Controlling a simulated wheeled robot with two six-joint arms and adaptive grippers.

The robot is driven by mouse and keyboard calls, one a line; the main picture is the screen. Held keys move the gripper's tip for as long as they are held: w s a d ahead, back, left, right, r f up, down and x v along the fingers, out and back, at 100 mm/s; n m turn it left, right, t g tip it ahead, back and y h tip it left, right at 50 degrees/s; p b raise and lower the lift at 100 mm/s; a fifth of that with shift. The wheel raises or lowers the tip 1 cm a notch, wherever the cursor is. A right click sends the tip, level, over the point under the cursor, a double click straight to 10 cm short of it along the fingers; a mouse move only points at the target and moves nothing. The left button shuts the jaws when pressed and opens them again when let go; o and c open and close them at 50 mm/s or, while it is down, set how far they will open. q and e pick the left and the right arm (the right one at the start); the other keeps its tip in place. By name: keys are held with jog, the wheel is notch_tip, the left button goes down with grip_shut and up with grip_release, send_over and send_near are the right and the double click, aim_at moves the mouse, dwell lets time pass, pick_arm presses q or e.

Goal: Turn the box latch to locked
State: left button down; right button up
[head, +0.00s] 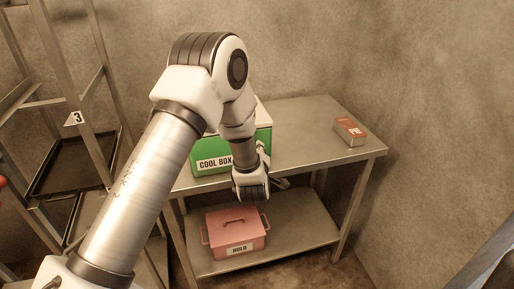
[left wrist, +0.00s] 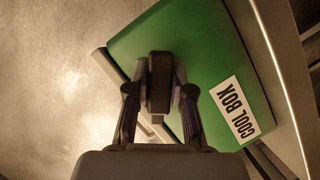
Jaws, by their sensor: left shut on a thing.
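The green cool box (head: 206,168) with a white COOL BOX label stands on the steel table's top. Its green face fills much of the left wrist view (left wrist: 205,45), with the label (left wrist: 236,107) on the right. My left gripper (left wrist: 160,75) is shut on a dark upright piece, the latch (left wrist: 159,97), in front of that face. In the head view my left arm and wrist cover the right part of the box front, and the latch is hidden there. The latch's exact angle and any lock marks cannot be made out. My right gripper is not in view.
The steel table (head: 312,122) has free room right of the box, with a small red package (head: 349,131) near its right end. A pink lidded box (head: 236,232) labelled HOLD stands on the lower shelf. A metal rack with a dark tray (head: 72,165) stands at left.

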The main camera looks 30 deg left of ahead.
pick_arm(q)
jog(key=m+g+y+p, duration=0.1)
jog(key=m+g+p, duration=0.1)
jog(key=m+p, duration=0.1)
jog(key=shift+r+m, duration=0.2)
jog(key=shift+m, duration=0.3)
jog(key=m+g+y+p, duration=0.1)
jog(key=m+g+p, duration=0.1)
jog(key=m+p, duration=0.1)
jog(key=shift+f, duration=0.1)
dwell(0.5)
jog(key=c, duration=1)
grip_release()
jog(key=v, duration=1.2)
jog(key=shift+w+d, duration=0.15)
